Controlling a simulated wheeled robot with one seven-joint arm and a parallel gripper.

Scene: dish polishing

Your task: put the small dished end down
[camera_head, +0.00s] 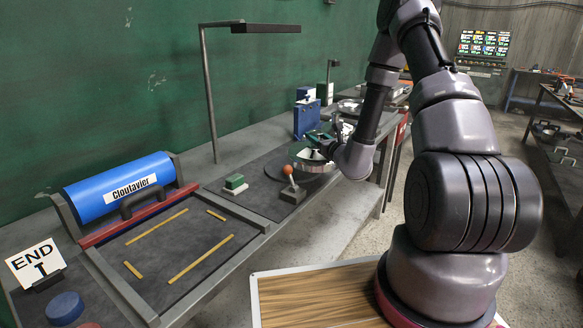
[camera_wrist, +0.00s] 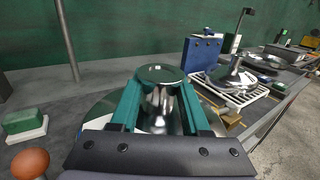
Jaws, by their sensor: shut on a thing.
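My gripper (camera_head: 318,140) is over the bench's far part, and its green fingers also show in the wrist view (camera_wrist: 160,97). It is shut on a shiny metal piece, which I take to be the small dished end (camera_wrist: 160,74). Its round polished top and narrower neck show between the fingers. In the head view a shiny curved rim (camera_head: 311,157) shows just under the gripper, above a dark round plate (camera_head: 318,178). I cannot tell whether the held piece touches the plate. The fingers and wrist hide much of its underside.
A red-knobbed lever (camera_head: 289,172) and a green block on a white base (camera_head: 235,184) stand close on the left. A blue box (camera_head: 306,120) stands behind. A white rack (camera_wrist: 247,96) with a shiny domed piece (camera_wrist: 233,76) is to the right. A marked tray (camera_head: 180,250) lies empty in front.

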